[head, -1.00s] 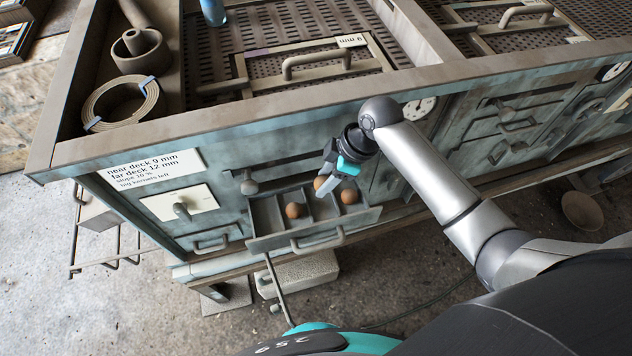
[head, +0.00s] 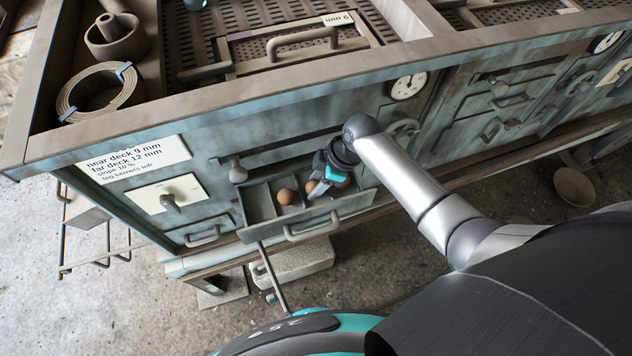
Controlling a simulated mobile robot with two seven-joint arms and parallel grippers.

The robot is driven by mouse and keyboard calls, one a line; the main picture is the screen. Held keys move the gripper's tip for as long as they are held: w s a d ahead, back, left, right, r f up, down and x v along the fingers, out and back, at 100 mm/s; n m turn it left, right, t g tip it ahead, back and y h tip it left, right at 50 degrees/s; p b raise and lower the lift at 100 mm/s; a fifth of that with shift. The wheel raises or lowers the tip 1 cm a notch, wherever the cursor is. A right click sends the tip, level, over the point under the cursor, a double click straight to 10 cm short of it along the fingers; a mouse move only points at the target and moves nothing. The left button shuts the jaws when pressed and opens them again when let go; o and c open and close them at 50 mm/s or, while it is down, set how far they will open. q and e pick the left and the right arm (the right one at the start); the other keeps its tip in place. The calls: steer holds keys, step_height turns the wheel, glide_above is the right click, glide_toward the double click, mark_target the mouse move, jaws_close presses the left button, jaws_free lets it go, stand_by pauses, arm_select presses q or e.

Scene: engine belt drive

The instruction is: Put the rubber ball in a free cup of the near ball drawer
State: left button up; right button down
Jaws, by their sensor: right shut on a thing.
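The near ball drawer (head: 353,206) is pulled open, with a row of cups. Its leftmost cup (head: 260,206) is empty. A brown ball (head: 286,196) sits in the cup beside it, and another ball (head: 342,183) sits farther right, partly hidden by my gripper. My right gripper (head: 317,190) points down into the drawer between these two balls. It is shut on the rubber ball (head: 310,187), which shows only as a brown sliver beside the fingers. Whether that ball touches the cup floor cannot be told. My left gripper is not in view.
The drawer's front handle (head: 312,227) sticks out below the gripper. The deck rim (head: 270,97) runs above. A bowl (head: 574,186) lies on the floor at right.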

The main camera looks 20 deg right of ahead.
steer(key=c, duration=0.8)
jaws_free()
steer(key=shift+f, duration=0.1)
steer(key=o, duration=0.4)
steer(key=shift+o, duration=0.2)
steer(key=shift+r, duration=0.25)
steer(key=p+v, duration=0.2)
steer(key=v, duration=0.9)
steer(key=shift+d+r+p, duration=0.2)
steer(key=shift+r+p, duration=0.15)
steer(key=shift+s, duration=0.15)
